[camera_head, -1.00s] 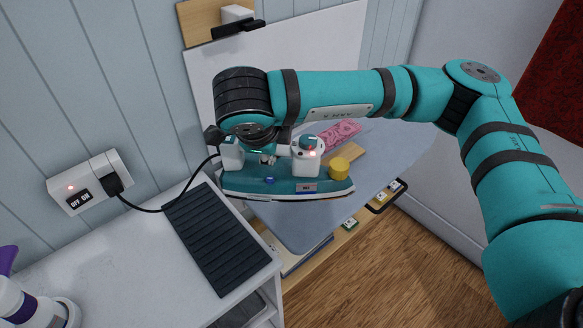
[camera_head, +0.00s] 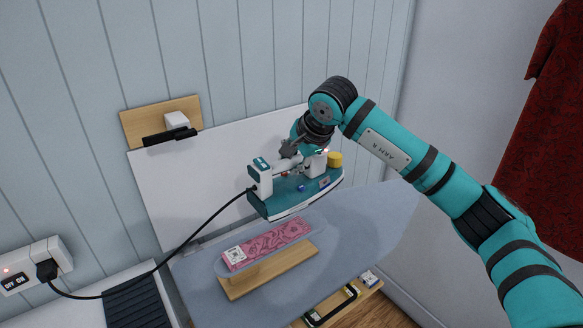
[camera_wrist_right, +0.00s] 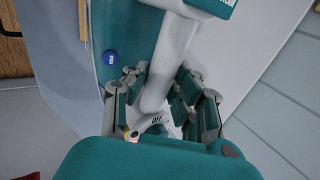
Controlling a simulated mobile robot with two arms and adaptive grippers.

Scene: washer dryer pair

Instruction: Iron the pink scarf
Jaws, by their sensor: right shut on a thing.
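The pink patterned scarf (camera_head: 268,243) lies flat on a small sleeve board with a wooden base (camera_head: 270,272), on the grey-blue ironing board (camera_head: 375,225). My right gripper (camera_head: 290,160) is shut on the handle of the teal and white iron (camera_head: 300,200). The iron is in the air above and just behind the scarf, apart from it. The right wrist view shows the fingers (camera_wrist_right: 155,100) on both sides of the white handle (camera_wrist_right: 165,70). The iron's soleplate is mostly hidden. My left gripper is out of view.
The iron's black cord (camera_head: 165,262) runs to a wall socket (camera_head: 35,268) at the left. A dark ribbed mat (camera_head: 138,303) lies on the white cabinet. A white panel (camera_head: 185,195) stands behind the board. The board's right end is clear.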

